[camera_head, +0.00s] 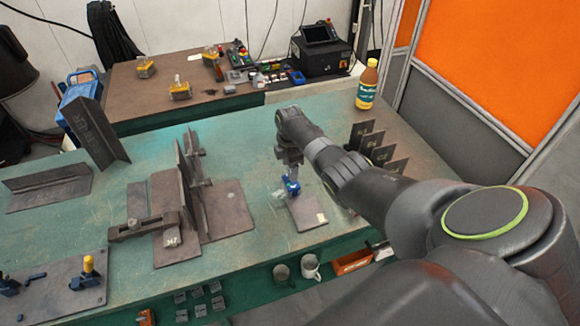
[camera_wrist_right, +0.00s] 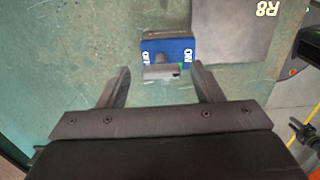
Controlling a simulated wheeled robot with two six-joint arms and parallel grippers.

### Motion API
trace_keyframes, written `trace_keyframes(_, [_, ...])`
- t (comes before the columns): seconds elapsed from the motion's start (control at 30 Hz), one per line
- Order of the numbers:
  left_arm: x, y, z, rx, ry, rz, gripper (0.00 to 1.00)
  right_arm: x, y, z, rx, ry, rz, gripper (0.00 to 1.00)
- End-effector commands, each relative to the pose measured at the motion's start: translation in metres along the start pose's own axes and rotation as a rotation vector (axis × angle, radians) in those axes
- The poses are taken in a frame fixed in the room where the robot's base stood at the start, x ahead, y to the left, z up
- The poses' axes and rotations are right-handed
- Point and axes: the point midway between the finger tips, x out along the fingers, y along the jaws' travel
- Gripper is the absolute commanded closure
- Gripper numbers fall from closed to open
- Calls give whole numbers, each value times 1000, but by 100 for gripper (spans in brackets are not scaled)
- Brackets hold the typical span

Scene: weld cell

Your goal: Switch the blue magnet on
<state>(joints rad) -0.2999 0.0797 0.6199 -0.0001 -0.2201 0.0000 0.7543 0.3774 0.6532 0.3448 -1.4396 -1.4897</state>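The blue magnet (camera_head: 292,186) sits by the far edge of a dark steel plate on the green table. In the right wrist view the magnet (camera_wrist_right: 168,48) carries a white OFF mark at left and ON at right. A grey bar, seemingly its switch lever (camera_wrist_right: 160,73), lies across its near side; I cannot tell its setting. My right gripper (camera_wrist_right: 161,70) is open, its fingers apart on either side of the bar with visible gaps. In the head view the right gripper (camera_head: 290,172) is just above the magnet, partly hiding it. My left gripper is out of view.
Upright dark plates (camera_head: 366,138) stand to the right, and a bottle (camera_head: 367,84) behind. A welded-looking bracket assembly (camera_head: 188,200) stands to the left. Cups (camera_head: 310,266) are below the table's front edge.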

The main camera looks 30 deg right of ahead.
Motion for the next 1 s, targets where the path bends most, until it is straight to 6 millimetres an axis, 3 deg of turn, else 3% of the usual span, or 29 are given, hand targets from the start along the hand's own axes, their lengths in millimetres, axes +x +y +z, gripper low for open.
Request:
trace_keyframes(0.27, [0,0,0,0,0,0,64,-1,-1,0,1,0,-2,40])
trace_keyframes(0.47, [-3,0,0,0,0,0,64,-20,0,0,1,0,1,40])
trace_keyframes(0.77, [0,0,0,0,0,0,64,-75,1,0,0,-1,4,40])
trace_keyframes(1.0, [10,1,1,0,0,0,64,-130,1,0,0,-1,4,40])
